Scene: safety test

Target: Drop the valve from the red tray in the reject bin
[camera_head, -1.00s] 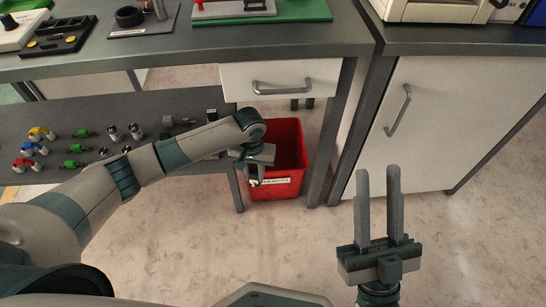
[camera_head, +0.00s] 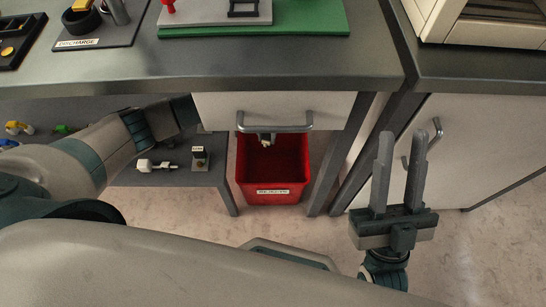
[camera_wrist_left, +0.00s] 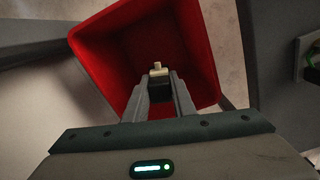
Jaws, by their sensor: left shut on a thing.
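The reject bin (camera_head: 270,190) is a red open box with a white label, on the floor under the drawer. In the left wrist view its red wall (camera_wrist_left: 90,50) surrounds my left gripper (camera_wrist_left: 160,82). That gripper is shut on a small dark valve with a cream top (camera_wrist_left: 157,68), held over the bin's opening. In the head view the drawer and table hide most of this gripper; a small pale piece (camera_head: 266,142) shows at the bin's mouth. My right gripper (camera_head: 403,136) is open and empty, fingers up, right of the bin. I see no red tray.
A white drawer (camera_head: 225,110) with a grey handle hangs above the bin. A lower shelf to the left holds a white fitting (camera_head: 154,166) and a dark block (camera_head: 200,157). A white cabinet (camera_head: 480,140) stands at right. The floor in front is clear.

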